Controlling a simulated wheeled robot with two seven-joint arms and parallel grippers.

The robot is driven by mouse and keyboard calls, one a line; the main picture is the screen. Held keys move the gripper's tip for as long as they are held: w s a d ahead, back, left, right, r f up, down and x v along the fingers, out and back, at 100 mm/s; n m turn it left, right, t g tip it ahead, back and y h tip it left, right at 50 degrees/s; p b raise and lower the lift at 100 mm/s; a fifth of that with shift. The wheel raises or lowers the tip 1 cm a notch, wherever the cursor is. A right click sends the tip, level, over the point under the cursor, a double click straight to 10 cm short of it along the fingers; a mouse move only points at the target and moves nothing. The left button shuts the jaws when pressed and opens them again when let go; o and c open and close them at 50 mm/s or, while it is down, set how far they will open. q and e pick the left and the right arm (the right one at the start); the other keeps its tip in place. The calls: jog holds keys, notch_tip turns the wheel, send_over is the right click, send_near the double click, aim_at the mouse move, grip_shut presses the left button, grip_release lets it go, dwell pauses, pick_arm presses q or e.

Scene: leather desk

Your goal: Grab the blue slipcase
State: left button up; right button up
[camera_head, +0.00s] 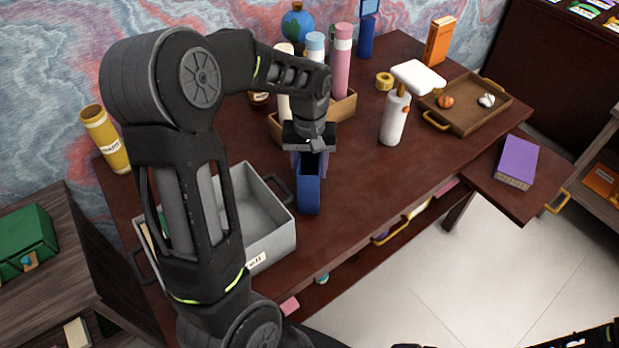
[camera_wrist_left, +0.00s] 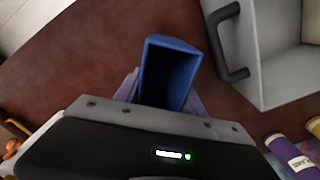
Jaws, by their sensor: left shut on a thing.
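The blue slipcase (camera_head: 309,192) stands upright on the dark red desk, just right of the grey bin. It is a narrow, hollow box whose open top faces up; it also shows in the left wrist view (camera_wrist_left: 152,72), with a dark inside. My left gripper (camera_head: 309,158) comes down on it from above and is shut on its upper part, with a finger on each side in the wrist view. The wrist hides part of the slipcase's top. I cannot tell whether its base touches the desk.
The grey bin (camera_head: 262,222) with dark handles stands close to the left of the slipcase. Behind is a wooden box (camera_head: 343,106) by several bottles. A white spray bottle (camera_head: 395,118) and a wooden tray (camera_head: 467,122) are to the right. The desk front right of the slipcase is clear.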

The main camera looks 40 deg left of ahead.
pick_arm(q)
jog(key=shift+r, duration=0.1)
jog(key=shift+c, duration=0.2)
notch_tip(320, 180, up, 18)
jog(key=shift+p, duration=0.35)
dwell(0.7)
